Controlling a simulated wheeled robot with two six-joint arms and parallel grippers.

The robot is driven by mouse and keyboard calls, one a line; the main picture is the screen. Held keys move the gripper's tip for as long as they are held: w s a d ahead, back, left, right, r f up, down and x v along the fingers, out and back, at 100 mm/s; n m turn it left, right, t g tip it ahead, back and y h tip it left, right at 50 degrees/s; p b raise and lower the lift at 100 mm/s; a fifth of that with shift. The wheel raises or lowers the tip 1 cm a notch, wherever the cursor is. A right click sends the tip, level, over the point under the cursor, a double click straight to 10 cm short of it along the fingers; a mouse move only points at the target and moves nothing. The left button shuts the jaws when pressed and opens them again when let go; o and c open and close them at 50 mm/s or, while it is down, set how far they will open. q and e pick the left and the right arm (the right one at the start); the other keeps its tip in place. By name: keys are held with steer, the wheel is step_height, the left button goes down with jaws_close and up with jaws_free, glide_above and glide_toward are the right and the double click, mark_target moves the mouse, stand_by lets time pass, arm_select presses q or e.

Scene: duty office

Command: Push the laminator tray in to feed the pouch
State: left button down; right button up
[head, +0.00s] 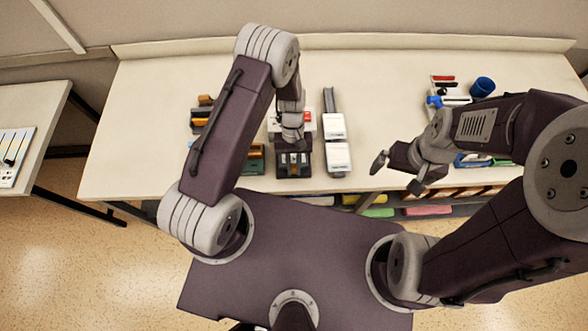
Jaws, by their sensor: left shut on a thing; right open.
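The laminator (308,122) stands near the front edge of the table, a pale and dark device with a red patch on top. Its dark tray (293,170) sticks out at the front, towards me. My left gripper (292,138) reaches down over the laminator from above and is shut at the tray's inner end; the wrist hides the exact contact and part of the laminator. I cannot make out a pouch. My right gripper (398,175) is open and empty, to the right at the table's front edge, well apart from the laminator.
A white device with a long grey strip (336,128) stands close to the laminator's right. Dark and orange items (203,112) lie left of it. A blue cup (482,87) and small office items stand at the right. The table (385,85) is clear between.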

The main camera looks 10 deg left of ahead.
arm_select(q)
steer(key=shift+w+a, duration=0.15)
steer(key=shift+w, duration=0.45)
steer(key=shift+w+a, duration=0.15)
steer(key=shift+w, duration=0.4)
steer(key=shift+s, duration=0.15)
steer(key=c, duration=1.4)
jaws_free()
steer(key=shift+s, duration=0.2)
steer(key=shift+o, duration=0.2)
arm_select(e)
steer(key=shift+w+a+f, duration=0.15)
steer(key=shift+w, duration=0.3)
arm_select(q)
steer(key=shift+w, duration=0.1)
arm_select(e)
steer(key=shift+w, duration=0.1)
arm_select(q)
steer(key=shift+w, duration=0.15)
steer(key=d+b+v, duration=0.1)
steer(key=b+v, duration=0.1)
steer(key=v, duration=0.7)
steer(key=shift+a+b, duration=0.4)
steer(key=shift+a, duration=0.1)
arm_select(e)
step_height(320, 180, down, 3)
steer(key=shift+r, duration=0.1)
